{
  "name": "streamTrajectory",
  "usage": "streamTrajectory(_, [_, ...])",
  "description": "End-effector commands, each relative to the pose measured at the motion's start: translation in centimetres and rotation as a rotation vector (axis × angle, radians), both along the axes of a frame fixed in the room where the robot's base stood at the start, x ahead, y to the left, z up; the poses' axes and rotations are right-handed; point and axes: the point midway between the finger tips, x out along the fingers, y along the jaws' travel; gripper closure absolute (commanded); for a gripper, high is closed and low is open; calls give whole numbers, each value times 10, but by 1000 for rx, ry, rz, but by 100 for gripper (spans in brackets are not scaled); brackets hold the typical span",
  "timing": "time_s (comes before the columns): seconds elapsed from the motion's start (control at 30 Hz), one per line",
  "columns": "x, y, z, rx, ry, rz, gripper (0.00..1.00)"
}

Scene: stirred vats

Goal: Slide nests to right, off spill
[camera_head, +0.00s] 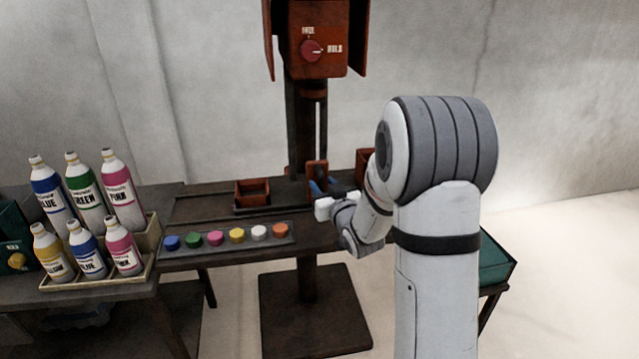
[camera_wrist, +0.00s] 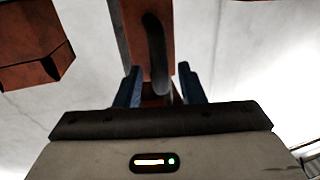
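An open red-brown box (camera_head: 253,200), likely one nest, sits on the dark bench left of the column. A second red-brown box (camera_head: 364,160) is partly hidden behind my arm. A red-brown upright plate (camera_head: 317,170) stands between them at my gripper (camera_head: 322,188). In the wrist view my gripper (camera_wrist: 159,88) has its blue fingers apart, on either side of the plate's dark upright handle (camera_wrist: 155,50). Gaps show beside the handle; I cannot tell any contact. A box (camera_wrist: 35,50) also shows at left in the wrist view. I cannot make out a spill.
A strip of coloured buttons (camera_head: 228,237) runs along the bench's front. Several paint bottles (camera_head: 122,190) stand on racks at left. A red machine head (camera_head: 318,40) with a dial hangs on the column above. A green bin (camera_head: 496,262) is at right, partly behind my arm.

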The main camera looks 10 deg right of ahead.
Motion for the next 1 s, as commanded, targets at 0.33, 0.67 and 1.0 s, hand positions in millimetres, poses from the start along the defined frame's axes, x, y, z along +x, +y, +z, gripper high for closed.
streamTrajectory(0.33, [19, 4, 0, 0, 1, 0, 64])
streamTrajectory(0.67, [18, 4, 0, 0, 1, 1, 81])
streamTrajectory(1.0, [18, 5, 0, 0, 1, 1, 100])
